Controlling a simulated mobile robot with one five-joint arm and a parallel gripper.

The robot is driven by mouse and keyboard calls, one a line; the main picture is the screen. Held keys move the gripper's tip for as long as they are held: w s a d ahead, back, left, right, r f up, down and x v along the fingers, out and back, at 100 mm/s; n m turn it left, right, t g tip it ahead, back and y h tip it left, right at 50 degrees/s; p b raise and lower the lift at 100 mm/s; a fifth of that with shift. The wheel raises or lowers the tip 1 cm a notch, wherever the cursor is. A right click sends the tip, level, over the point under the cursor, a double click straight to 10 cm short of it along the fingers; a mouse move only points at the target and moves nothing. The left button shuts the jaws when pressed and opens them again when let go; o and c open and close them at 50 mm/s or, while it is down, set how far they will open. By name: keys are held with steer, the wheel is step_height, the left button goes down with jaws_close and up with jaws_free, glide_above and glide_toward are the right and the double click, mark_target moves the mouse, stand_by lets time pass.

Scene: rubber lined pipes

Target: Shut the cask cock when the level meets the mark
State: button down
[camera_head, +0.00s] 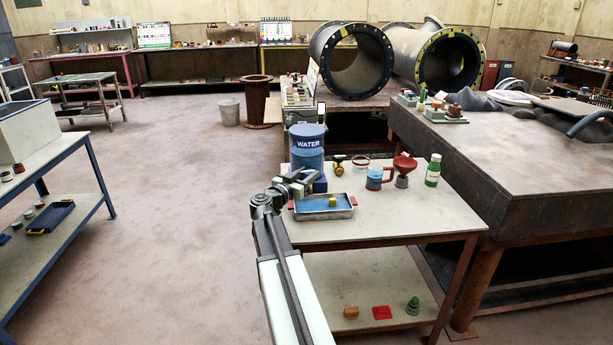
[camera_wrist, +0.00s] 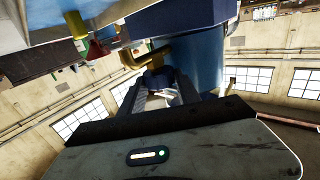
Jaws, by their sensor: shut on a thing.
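The blue cask (camera_head: 308,146), lettered WATER, stands upright at the table's back left. In the wrist view the cask (camera_wrist: 203,60) is close, with a brass-coloured cock (camera_wrist: 143,56) at its side. My gripper (camera_head: 311,179) reaches in at the cask's lower front. In the wrist view my gripper (camera_wrist: 160,90) is shut on a dark blue piece at the cock, seemingly its handle; the arm hides much of it. A blue mug (camera_head: 373,180) with a red handle stands to the right. I cannot make out a level, a mark or running water.
A metal tray (camera_head: 324,215) with a blue inside and a yellow block (camera_head: 332,202) lies just in front of the cask. A brass valve (camera_head: 339,166), red funnel (camera_head: 405,165) and green bottle (camera_head: 433,170) stand rightward. The table's front right is bare.

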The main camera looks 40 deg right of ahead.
steer(key=shift+w, duration=0.1)
steer(key=c, duration=0.9)
jaws_free()
steer(key=shift+s+a, duration=0.3)
steer(key=shift+a, duration=1)
steer(key=shift+s+a, duration=0.3)
steer(key=shift+a, duration=1.05)
steer(key=shift+s+a, duration=0.3)
steer(key=shift+a, duration=1)
